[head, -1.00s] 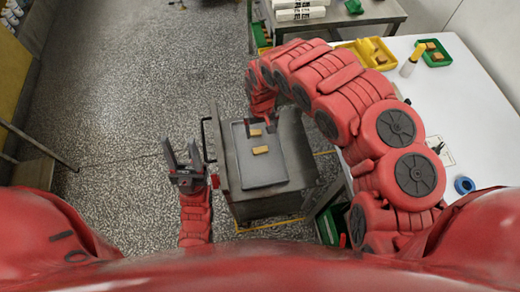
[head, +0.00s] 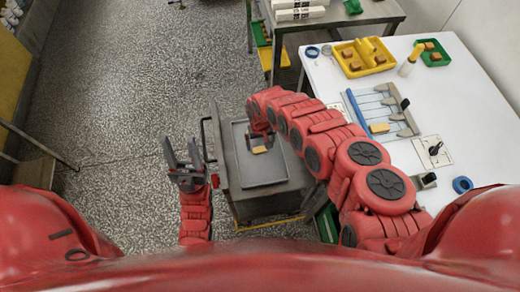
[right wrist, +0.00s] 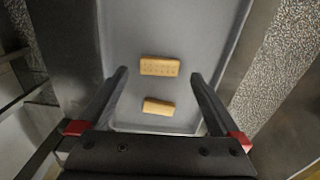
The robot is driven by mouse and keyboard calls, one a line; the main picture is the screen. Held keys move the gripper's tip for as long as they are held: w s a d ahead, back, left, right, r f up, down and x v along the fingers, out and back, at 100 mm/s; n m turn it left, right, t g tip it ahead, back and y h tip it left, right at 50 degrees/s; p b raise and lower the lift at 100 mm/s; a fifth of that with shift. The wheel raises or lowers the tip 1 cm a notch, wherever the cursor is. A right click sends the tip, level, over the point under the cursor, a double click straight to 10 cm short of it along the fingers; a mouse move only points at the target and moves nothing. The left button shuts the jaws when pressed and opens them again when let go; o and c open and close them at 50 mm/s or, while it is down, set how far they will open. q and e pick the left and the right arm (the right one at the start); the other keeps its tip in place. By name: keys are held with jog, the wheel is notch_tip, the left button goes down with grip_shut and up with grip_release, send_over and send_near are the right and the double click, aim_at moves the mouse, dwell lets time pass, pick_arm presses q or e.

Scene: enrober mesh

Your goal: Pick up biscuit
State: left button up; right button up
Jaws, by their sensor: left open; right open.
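A grey tray (head: 262,177) sits on a metal cart left of the white table. One tan biscuit (head: 259,149) shows on it in the head view; my right gripper (head: 263,137) hides the area just beyond. The right wrist view shows two biscuits lying flat on the tray, a whole-looking one (right wrist: 160,66) further up and another one (right wrist: 158,107) lower, between the spread fingers in the picture. My right gripper (right wrist: 159,76) is open and empty over the tray; its exact height is unclear. My left gripper (head: 181,152) is open and empty, left of the cart.
Open floor lies left of the cart.

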jog(key=shift+f, duration=0.85)
jog(key=shift+w+f+b, duration=0.1)
jog(key=shift+f+b, duration=0.25)
jog(key=shift+b, duration=0.15)
jog(key=shift+f+b, duration=0.95)
jog(key=shift+f, duration=0.25)
jog(key=shift+r, duration=0.1)
jog(key=shift+c, duration=0.9)
jog(key=c, duration=0.7)
